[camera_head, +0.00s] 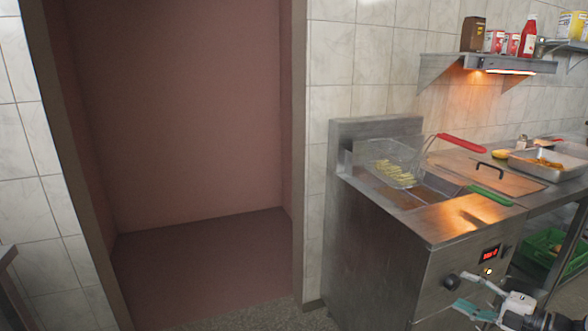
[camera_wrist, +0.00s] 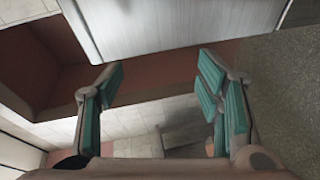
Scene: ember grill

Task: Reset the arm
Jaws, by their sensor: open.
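My gripper (camera_head: 474,298) is at the lower right of the head view, in front of the steel fryer (camera_head: 375,225) and below its red display. In the wrist view my gripper (camera_wrist: 160,90) has its two teal-padded fingers wide apart with nothing between them. The wrist view looks past the fingers at the fryer's grey side (camera_wrist: 150,25), the floor and the tiled wall. Part of my arm is cut off by the right edge of the head view.
A fry basket (camera_head: 392,165) with fries and a red handle (camera_head: 461,143) sits at the fryer's top. A wall shelf (camera_head: 490,65) holds bottles and cans. An empty alcove (camera_head: 190,110) is left.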

